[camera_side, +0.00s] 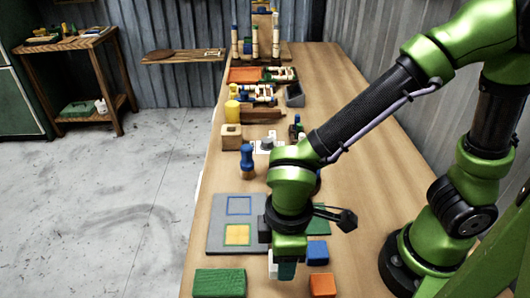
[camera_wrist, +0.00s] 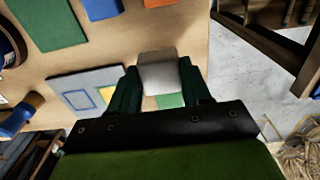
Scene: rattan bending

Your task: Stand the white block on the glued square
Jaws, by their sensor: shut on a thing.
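The white block (camera_wrist: 158,76) is between the two green fingers of my gripper (camera_wrist: 155,84) in the wrist view. My gripper is shut on it. In the side view only a pale sliver of the white block (camera_side: 272,264) shows beside my gripper (camera_side: 284,270), which is over the front of the table, right of and nearer than the grey board. The grey board (camera_side: 218,226) carries a blue-outlined square (camera_side: 239,205) and a yellow-filled square (camera_side: 237,235). The yellow one appears to be the glued square. The white block is apart from both squares.
A green block (camera_side: 219,283) lies at the front left, an orange block (camera_side: 322,286) at the front right, and a blue block (camera_side: 318,252) behind it. Other tools and trays crowd the far table.

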